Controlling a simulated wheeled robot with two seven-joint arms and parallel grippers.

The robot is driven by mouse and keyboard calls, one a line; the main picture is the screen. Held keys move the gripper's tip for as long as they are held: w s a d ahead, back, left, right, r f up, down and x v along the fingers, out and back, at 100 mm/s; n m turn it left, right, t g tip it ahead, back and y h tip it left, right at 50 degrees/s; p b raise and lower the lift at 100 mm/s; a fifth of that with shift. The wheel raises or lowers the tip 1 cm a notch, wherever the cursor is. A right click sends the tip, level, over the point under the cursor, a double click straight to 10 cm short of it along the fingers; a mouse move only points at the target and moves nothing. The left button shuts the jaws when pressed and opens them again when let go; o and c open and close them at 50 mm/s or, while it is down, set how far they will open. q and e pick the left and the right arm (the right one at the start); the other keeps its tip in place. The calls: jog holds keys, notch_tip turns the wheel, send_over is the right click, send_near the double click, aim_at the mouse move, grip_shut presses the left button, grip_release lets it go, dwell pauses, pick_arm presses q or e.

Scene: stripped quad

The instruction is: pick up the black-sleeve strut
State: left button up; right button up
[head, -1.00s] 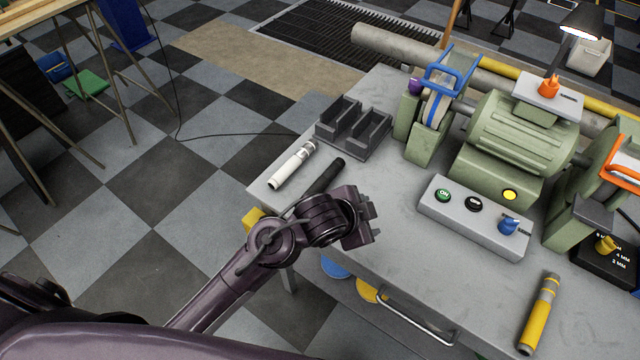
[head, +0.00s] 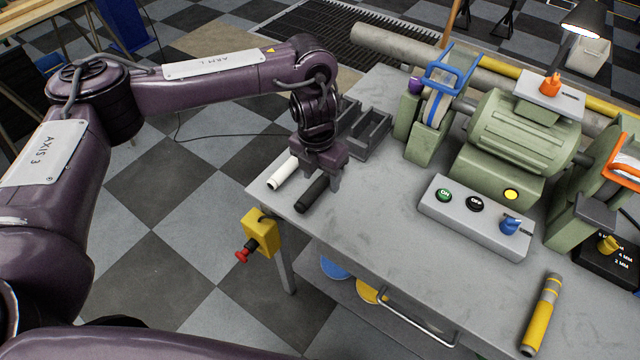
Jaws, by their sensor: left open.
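The black-sleeve strut (head: 311,194) lies on the grey bench top near its left corner. Its near end shows, and my left gripper covers its far part. My left gripper (head: 319,178) points down over this strut, with its jaws open and its fingers at either side of it in the picture. I cannot tell how far above the bench the fingertips are. A white strut (head: 281,174) lies just left of the black one, its far end hidden by my gripper. My right gripper is not in view.
A dark slotted holder (head: 372,138) stands just behind my left gripper. A green bench grinder (head: 520,135) and a grey switch box (head: 472,222) are to the right. A yellow strut (head: 540,315) lies at the lower right. The front middle of the bench is clear.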

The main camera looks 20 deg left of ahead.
aim_at(311, 192)
pick_arm(q)
jog(key=shift+w+a+r+y, duration=0.15)
jog(key=shift+a+r, duration=0.2)
jog(key=shift+a, duration=0.25)
jog(key=shift+w+a+r+y, duration=0.15)
jog(key=shift+a+r, duration=0.15)
jog(key=shift+a, duration=0.65)
jog(key=f, duration=0.4)
jog(key=f+p, duration=0.1)
jog(key=f, duration=0.2)
jog(key=shift+s+d, duration=0.2)
jog(key=shift+d, duration=0.1)
jog(key=shift+f, duration=0.25)
jog(key=c, duration=1.1)
